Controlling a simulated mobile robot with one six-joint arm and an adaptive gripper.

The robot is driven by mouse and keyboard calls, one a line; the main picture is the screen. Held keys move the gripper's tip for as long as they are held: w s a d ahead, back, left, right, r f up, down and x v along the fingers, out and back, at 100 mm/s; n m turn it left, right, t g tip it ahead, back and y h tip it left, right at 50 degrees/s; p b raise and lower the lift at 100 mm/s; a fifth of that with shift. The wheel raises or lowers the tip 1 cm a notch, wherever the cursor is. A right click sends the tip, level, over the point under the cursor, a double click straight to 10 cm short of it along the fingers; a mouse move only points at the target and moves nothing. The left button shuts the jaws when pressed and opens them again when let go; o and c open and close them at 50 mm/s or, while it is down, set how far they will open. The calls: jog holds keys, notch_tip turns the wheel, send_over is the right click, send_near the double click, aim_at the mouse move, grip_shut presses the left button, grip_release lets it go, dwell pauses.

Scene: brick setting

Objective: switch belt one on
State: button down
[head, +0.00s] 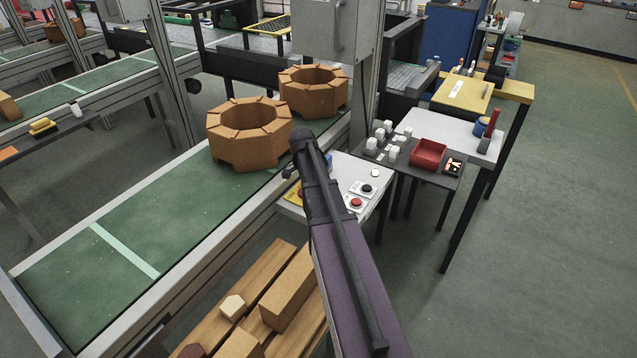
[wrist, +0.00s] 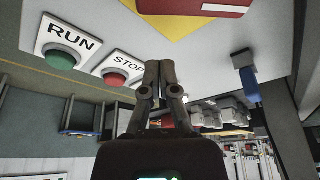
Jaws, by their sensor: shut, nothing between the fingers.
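In the wrist view a green RUN button (wrist: 62,60) and a red STOP button (wrist: 115,78) sit on white labelled plates at the left. My gripper (wrist: 160,66) is shut and empty, its fingertips just right of the STOP plate; I cannot tell whether they touch the panel. In the head view the pale control panel (head: 345,180) stands beside the green belt (head: 105,285), partly covered by my arm, which hides the gripper. No belt number is readable.
Two brick-coloured rings (head: 248,150) (head: 325,104) stand on the belt. A yellow plate (wrist: 180,22) with red lies on the panel. A pallet (head: 255,290) with blocks is below. A dark table with a red bin (head: 428,154) stands right; open floor lies further right.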

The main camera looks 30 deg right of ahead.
jog(key=p+v, duration=0.7)
jog(key=v, duration=0.1)
jog(key=shift+r, duration=0.25)
jog(key=shift+w, duration=0.1)
dwell(0.6)
jog(key=s+a+n+y, duration=0.1)
jog(key=s+a+n, duration=0.4)
jog(key=a, duration=0.3)
jog(key=s+a+n+y, duration=0.1)
jog(key=s+a+n, duration=0.5)
jog(key=a+n, duration=0.2)
jog(key=s+a+f+n+y, duration=0.1)
jog(key=s+a+n, duration=0.4)
jog(key=a+n, duration=0.2)
jog(key=shift+s+a+t+y, duration=0.2)
jog(key=shift+a+t+y, duration=0.2)
jog(key=shift+a, duration=0.75)
